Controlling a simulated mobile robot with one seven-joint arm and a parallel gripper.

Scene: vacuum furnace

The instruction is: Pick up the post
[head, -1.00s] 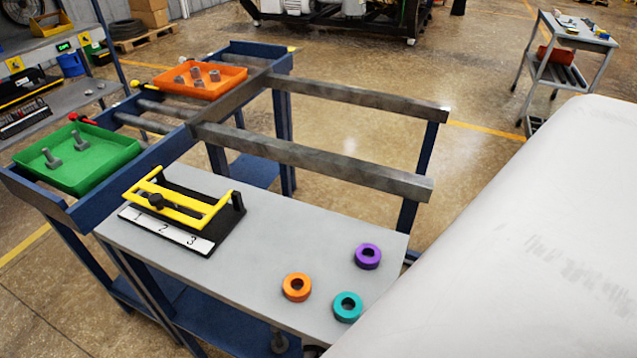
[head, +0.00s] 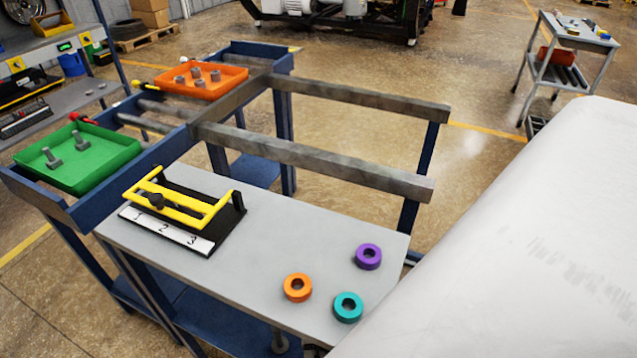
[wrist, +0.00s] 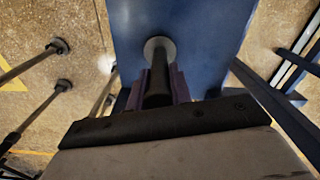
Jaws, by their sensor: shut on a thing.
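The post (wrist: 157,88) shows in the wrist view as a dark shaft with a round grey disc (wrist: 160,46) at its far end, over a blue surface. My gripper (wrist: 160,88) has its two purplish fingers shut on the shaft, one on each side. Whether the disc touches the blue surface cannot be told. My gripper is not clearly visible there.
The grey table (head: 250,235) holds orange (head: 297,299), teal (head: 348,318) and purple (head: 368,265) rings and a yellow-and-black fixture (head: 180,205). Green (head: 105,162) and orange (head: 200,91) trays stand behind. Two grey rails (head: 320,158) reach right. Blue legs stand around the lower shelf (head: 205,315).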

